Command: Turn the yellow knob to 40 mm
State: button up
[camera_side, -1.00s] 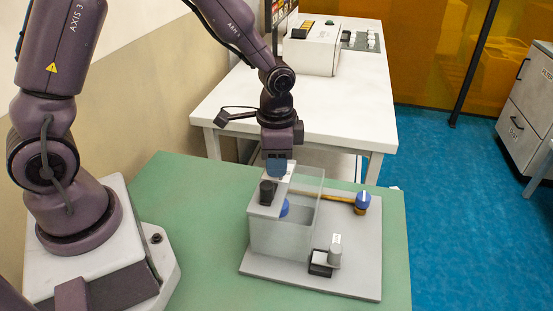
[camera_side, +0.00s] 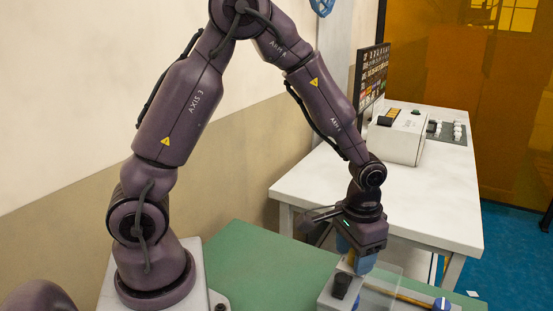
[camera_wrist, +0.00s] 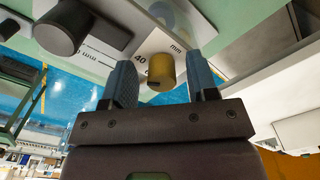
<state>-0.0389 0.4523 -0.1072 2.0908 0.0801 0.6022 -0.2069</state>
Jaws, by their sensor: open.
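The yellow knob (camera_wrist: 160,72) is a short cylinder in the wrist view, on a light plate with a printed scale (camera_wrist: 112,48) reading "40" and "mm". My gripper (camera_wrist: 160,62) is open, with one blue finger on each side of the knob. A narrow gap shows at each side in this view; I cannot tell whether either finger touches it. The knob's pointer is not clear.
A black knob (camera_wrist: 62,27) stands beside the scale; it also shows in the side view (camera_side: 342,285). A white table (camera_side: 420,190) with a box (camera_side: 398,138) is behind.

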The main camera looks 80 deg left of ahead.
jog(key=n, duration=0.4)
notch_tip(320, 180, up, 13)
jog(key=n, duration=0.1)
jog(key=s+a+r+m+t, duration=0.1)
jog(key=s+r+m+t, duration=0.1)
jog(key=s, duration=0.5)
jog(key=s+a+r+m+t, duration=0.1)
jog(key=s+r+m+t, duration=0.2)
jog(key=s, duration=0.5)
jog(key=shift+r+m+t, duration=0.3)
jog(key=shift+r+m, duration=0.2)
jog(key=shift+r, duration=0.8)
dwell(0.9)
